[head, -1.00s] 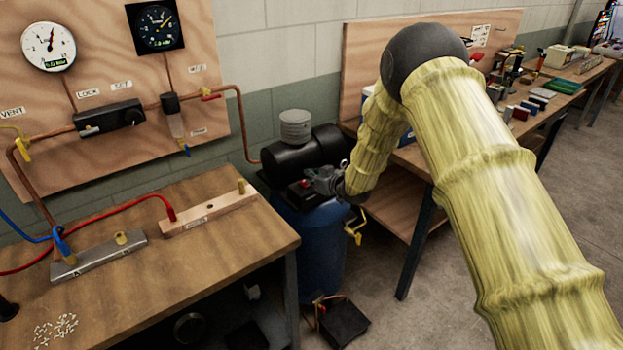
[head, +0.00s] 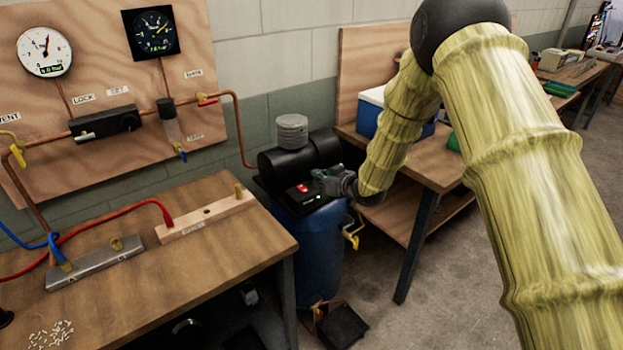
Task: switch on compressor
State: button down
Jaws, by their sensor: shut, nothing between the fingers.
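The compressor (head: 318,245) stands on the floor between the two benches. It has a blue tank, a black motor housing and a grey ribbed cylinder on top. A black switch box with a lit red switch (head: 302,188) sits on its top front, with a small green spot beside it. My gripper (head: 318,176) is shut and empty, just right of the red switch. A small gap seems to separate them, but I cannot tell whether a fingertip touches the box. My arm comes in from the right.
A workbench (head: 225,235) with a wooden block and a metal bar stands at left, under a gauge panel (head: 90,75). A second bench (head: 430,165) with a blue and white cooler (head: 370,112) is at right. A yellow-handled valve (head: 352,235) juts from the compressor. A black pedal (head: 340,325) lies on the floor.

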jog(key=shift+f+b+v, duration=0.25)
jog(key=shift+b+v, duration=0.05)
jog(key=shift+v, duration=0.9)
jog(key=shift+f+b+v, duration=0.25)
jog(key=shift+b+v, duration=0.05)
jog(key=shift+v, duration=0.9)
jog(key=shift+s, duration=0.15)
jog(key=s+d+f+m+g+h, duration=0.2)
jog(key=s+d+f+m+h, duration=0.15)
jog(key=s+f, duration=0.95)
jog(key=s+d+f+m+g+h, duration=0.25)
jog(key=s+d+f, duration=0.25)
jog(key=s+f, duration=0.85)
jog(key=s+d+f+g, duration=0.2)
jog(key=s, duration=0.8)
jog(key=s+d+f+m+g+h, duration=0.1)
jog(key=s+d+f+g, duration=0.1)
jog(key=s, duration=0.8)
jog(key=s+d+f+g+h, duration=0.1)
jog(key=s+d+f+g, duration=0.1)
jog(key=s, duration=0.9)
jog(key=shift+d+f+m+g, duration=0.3)
jog(key=shift+d+f+g, duration=0.05)
jog(key=shift+d+f, duration=0.25)
jog(key=shift+s, duration=0.1)
